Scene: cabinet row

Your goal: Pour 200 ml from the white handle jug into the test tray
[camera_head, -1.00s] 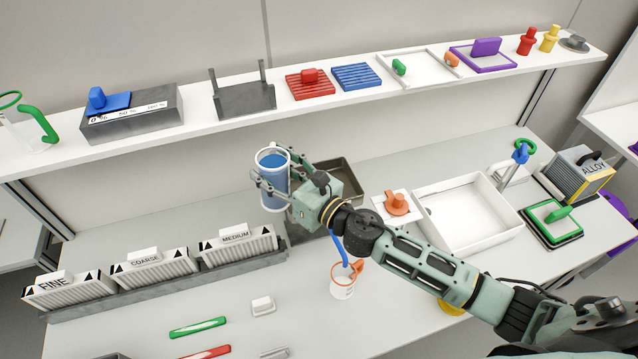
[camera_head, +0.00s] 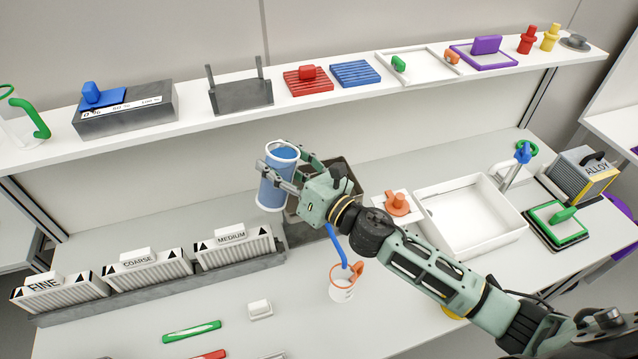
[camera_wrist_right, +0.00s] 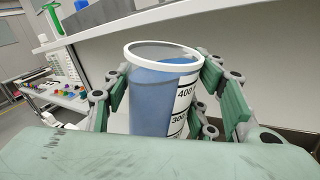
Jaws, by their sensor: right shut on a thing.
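A clear jug with a white rim and blue liquid (camera_head: 277,180) is held above the bench in the head view. It leans a little, its top toward the right. In the right wrist view the jug (camera_wrist_right: 160,100) shows 400 and 300 marks, and its handle is not visible. My right gripper (camera_head: 284,174) is shut on the jug, with fingers on both sides of it. A dark grey tray (camera_head: 355,177), perhaps the test tray, stands on the bench behind and beneath my gripper, which partly hides it. No liquid stream shows. My left gripper is not in view.
A jug with an orange handle (camera_head: 342,290) stands nearer on the bench. A white basin (camera_head: 420,215) with a tap is to the right. Filter blocks (camera_head: 140,268) line the left. The shelf (camera_head: 225,120) runs behind, holding a jug with a green handle (camera_head: 40,125).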

